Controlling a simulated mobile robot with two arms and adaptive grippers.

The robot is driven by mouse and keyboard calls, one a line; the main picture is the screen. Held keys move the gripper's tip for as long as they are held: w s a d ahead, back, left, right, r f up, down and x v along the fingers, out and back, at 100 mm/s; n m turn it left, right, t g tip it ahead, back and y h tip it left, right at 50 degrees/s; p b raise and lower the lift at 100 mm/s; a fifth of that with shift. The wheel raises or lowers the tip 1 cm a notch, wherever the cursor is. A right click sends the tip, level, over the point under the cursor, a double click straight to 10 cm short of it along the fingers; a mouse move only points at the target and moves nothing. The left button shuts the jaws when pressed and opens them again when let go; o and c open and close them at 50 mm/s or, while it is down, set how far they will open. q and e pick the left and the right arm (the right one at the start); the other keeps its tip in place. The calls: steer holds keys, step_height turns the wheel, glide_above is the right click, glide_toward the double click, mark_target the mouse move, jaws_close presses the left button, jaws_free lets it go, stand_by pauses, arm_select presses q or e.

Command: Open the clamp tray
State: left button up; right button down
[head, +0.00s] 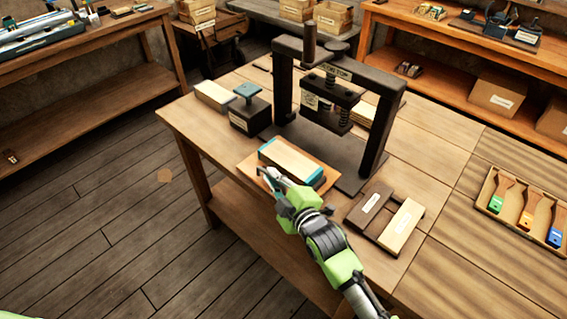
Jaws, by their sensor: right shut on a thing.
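The clamp tray, a flat orange-brown board (317,187), lies on the bench in front of the black handwheel press (373,140). A pale block (290,158) with teal pieces at its ends rests on it. My right gripper (267,175) reaches in from the lower right, at the tray's near left edge. Its fingers are shut on the tray's front part; the exact grip spot is small and partly hidden by the gripper. My left gripper is not in view.
A dark block with a teal-topped stamp (249,105) and a pale box (214,96) stand left of the press. A dark rack with a pale block (401,225) lies right of my gripper. A brush tray (487,207) is far right.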

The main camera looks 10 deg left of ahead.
steer(key=shift+s+a, duration=0.25)
steer(key=shift+s, duration=0.15)
steer(key=c, duration=2.4)
jaws_free()
steer(key=shift+c, duration=0.2)
steer(key=shift+d, duration=0.1)
steer(key=v, duration=1.2)
